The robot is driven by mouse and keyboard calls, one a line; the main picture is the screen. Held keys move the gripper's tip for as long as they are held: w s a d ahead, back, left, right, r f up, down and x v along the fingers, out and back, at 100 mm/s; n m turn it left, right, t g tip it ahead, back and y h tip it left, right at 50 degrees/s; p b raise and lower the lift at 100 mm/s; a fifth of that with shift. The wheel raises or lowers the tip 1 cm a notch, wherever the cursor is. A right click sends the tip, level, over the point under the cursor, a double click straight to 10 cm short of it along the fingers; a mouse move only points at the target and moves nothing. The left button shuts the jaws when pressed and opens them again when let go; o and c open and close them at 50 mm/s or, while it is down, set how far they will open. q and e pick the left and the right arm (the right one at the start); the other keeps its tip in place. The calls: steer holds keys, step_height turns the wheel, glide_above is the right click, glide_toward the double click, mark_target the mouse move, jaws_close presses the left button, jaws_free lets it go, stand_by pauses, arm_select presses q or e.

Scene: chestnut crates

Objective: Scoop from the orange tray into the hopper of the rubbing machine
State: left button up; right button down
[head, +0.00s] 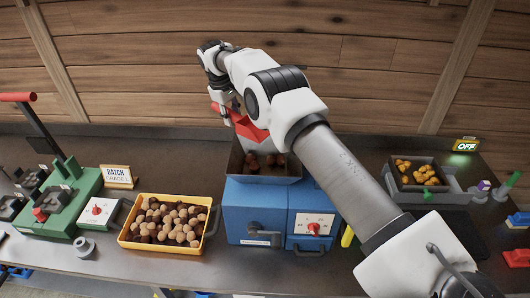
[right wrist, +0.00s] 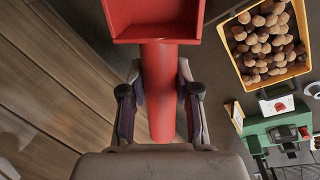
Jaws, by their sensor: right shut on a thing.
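My right gripper (head: 226,100) is shut on the handle of a red scoop (head: 249,127). The scoop is above the hopper (head: 264,179) of the blue rubbing machine (head: 254,205), apparently tilted down towards it. A few brown chestnuts (head: 270,160) lie in the hopper. In the right wrist view the handle runs between the fingers (right wrist: 160,82), and the visible part of the scoop's bowl (right wrist: 155,18) looks empty. The orange tray (head: 160,247) stands left of the machine, filled with light and dark chestnuts; it also shows in the right wrist view (right wrist: 280,79). My left gripper is not in view.
A green press (head: 70,205) with a red-handled lever stands at the far left, next to a sign (head: 117,175) and a white switch box (head: 97,211). A dark tray of yellow pieces (head: 417,187) stands at the right. A wooden wall is behind the bench.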

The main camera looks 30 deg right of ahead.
steer(key=shift+r, duration=0.1)
steer(key=shift+s+r, duration=0.1)
steer(key=shift+r, duration=2.95)
